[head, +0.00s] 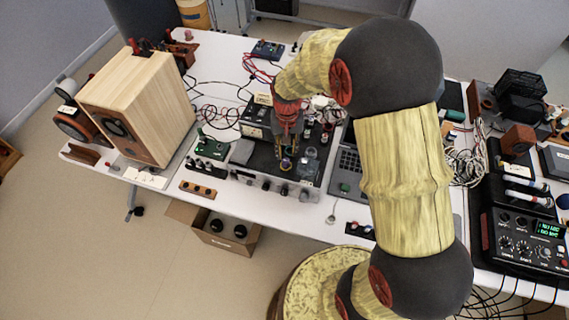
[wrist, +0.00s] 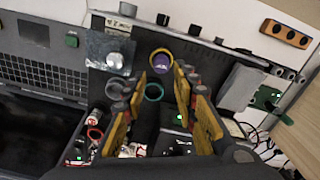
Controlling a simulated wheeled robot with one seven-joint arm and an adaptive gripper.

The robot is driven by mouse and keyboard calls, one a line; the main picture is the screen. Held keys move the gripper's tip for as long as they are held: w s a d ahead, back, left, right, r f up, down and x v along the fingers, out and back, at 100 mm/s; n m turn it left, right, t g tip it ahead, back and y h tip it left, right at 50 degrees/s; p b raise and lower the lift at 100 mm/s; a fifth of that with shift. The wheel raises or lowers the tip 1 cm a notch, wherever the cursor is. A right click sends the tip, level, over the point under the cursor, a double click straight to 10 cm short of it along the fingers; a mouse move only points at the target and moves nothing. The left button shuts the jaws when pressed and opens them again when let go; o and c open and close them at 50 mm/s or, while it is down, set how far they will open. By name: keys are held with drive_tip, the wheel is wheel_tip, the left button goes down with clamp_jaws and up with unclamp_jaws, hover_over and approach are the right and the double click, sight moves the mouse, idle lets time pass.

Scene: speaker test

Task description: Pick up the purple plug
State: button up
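The purple plug (wrist: 161,63), with a yellow ring around it, sits on the dark top of a box-shaped device (wrist: 140,60) in the wrist view. My gripper (wrist: 160,77) is open, its two yellow-faced fingers pointing toward the plug. The plug shows just beyond the gap between the fingertips, and nothing is held. Whether the fingertips reach down to its height I cannot tell. In the head view my gripper (head: 287,151) hangs over the device on the table, and the plug (head: 286,164) is a small spot just below the fingertips.
A teal ring (wrist: 154,92) and clear cylinders (wrist: 118,88) stand close to the fingers. A metal block with a knob (wrist: 110,48) lies left of the plug.

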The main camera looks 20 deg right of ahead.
sight(286, 160)
wheel_tip(286, 160, down, 6)
drive_tip(key=shift+a+f+b, duration=0.1)
drive_tip(key=shift+a+b, duration=0.05)
drive_tip(key=shift+b, duration=0.4)
drive_tip(key=shift+s, duration=0.1)
drive_tip(key=shift+c, duration=0.9)
clamp_jaws()
